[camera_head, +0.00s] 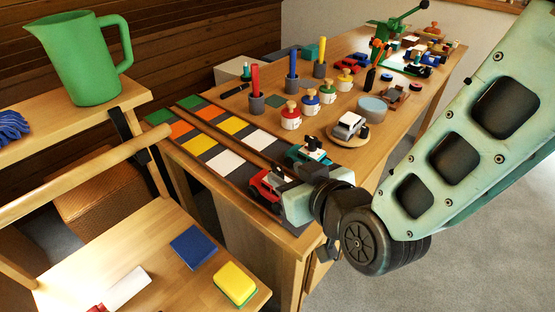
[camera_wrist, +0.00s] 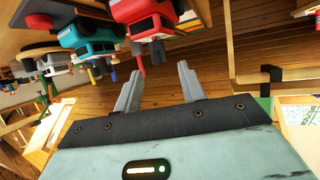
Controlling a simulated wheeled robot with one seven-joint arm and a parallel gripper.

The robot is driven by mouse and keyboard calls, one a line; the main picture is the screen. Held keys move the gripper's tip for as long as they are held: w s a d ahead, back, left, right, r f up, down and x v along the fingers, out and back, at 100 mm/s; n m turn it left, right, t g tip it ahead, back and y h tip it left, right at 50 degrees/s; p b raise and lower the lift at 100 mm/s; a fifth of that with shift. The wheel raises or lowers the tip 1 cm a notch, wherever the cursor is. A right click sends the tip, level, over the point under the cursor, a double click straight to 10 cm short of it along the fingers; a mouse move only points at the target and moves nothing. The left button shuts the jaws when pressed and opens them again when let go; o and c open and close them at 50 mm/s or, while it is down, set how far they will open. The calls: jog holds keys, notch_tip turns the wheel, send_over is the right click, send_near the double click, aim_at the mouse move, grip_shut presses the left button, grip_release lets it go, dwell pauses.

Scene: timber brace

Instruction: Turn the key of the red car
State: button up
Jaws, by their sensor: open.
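The red car (camera_head: 264,187) stands near the front corner of the table, on the dark strip beside the coloured squares. It also shows upside down at the top of the wrist view (camera_wrist: 143,10). My gripper (camera_wrist: 160,82) is open, with nothing between its two fingers. In the head view my gripper is close beside the red car, on its right, and hides part of it. In the wrist view the fingertips point toward the car's side of the table and appear apart from it. I cannot clearly make out the key.
A teal car (camera_head: 308,154) stands just behind the red car, close to my gripper. A white car (camera_head: 350,126) sits on a round wooden board farther back. Open floor lies at the right.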

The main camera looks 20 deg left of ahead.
aim_at(278, 168)
jog(key=shift+x, duration=2.55)
grip_shut()
